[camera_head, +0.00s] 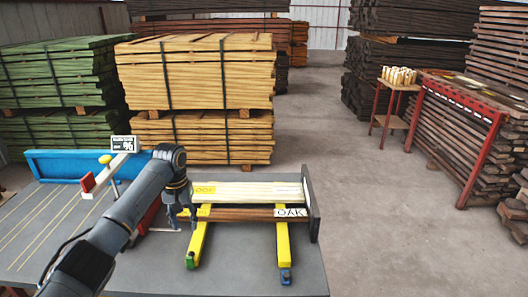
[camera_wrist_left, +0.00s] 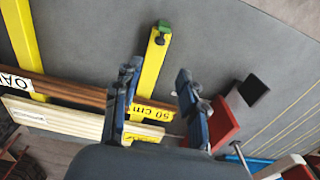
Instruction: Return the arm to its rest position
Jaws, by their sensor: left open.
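My left arm (camera_head: 125,215) reaches in from the lower left over the grey bench (camera_head: 240,268). Its gripper (camera_head: 180,218) points down near the left ends of two boards. In the left wrist view the gripper (camera_wrist_left: 157,82) has its two fingers apart, with nothing seen between them but a yellow bar and board ends further below. The pale board (camera_head: 255,190) and the brown board (camera_head: 240,214), labelled OAK, lie across two yellow bars (camera_head: 199,245). Part of the boards' left ends is hidden by the gripper. My right gripper is not in view.
A dark upright plate (camera_head: 312,200) stands at the boards' right ends. A blue rail (camera_head: 75,165) and a small sign (camera_head: 124,144) stand at the bench's back left. A red block (camera_wrist_left: 222,122) is close to one finger. The floor right of the bench is clear.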

